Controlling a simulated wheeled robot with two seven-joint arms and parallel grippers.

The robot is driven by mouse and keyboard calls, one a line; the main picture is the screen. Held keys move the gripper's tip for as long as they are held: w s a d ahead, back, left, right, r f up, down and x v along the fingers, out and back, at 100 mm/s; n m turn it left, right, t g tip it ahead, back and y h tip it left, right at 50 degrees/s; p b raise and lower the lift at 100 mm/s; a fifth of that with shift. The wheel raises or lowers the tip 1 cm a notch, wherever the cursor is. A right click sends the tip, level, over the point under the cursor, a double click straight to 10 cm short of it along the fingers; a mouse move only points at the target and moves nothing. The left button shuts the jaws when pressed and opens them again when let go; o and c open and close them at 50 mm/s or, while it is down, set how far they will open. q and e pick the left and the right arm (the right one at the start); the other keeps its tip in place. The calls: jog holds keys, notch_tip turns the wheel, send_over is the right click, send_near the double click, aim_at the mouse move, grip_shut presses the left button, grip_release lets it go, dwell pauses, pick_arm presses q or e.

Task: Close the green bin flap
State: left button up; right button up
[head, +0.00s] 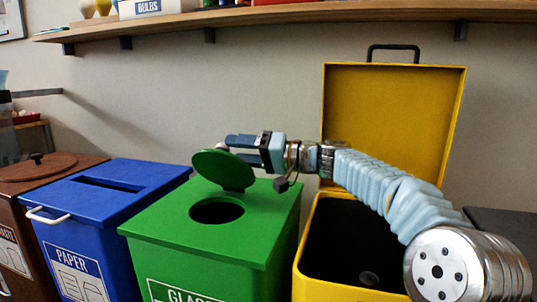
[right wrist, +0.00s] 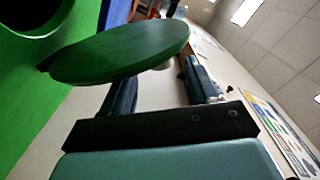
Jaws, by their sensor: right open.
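The green bin (head: 215,235) stands in the middle of the head view, with a round hole (head: 217,210) in its lid. Its round green flap (head: 222,168) is open, tilted up on a hinge at the hole's back edge. My right gripper (head: 232,148) is open and empty, its fingers pointing left just above and behind the flap. In the right wrist view the flap (right wrist: 120,52) crosses in front of one finger, and the other finger (right wrist: 200,78) is to its right. I cannot tell whether they touch. My left gripper is not in view.
A blue paper bin (head: 105,195) and a brown bin (head: 40,175) stand to the left. A yellow bin with its lid (head: 395,110) raised stands to the right, under my right arm. A wooden shelf (head: 290,14) runs along the wall above.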

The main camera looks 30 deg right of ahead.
jog(key=v, duration=1.1)
jog(key=shift+s, duration=0.2)
jog(key=shift+d, duration=0.1)
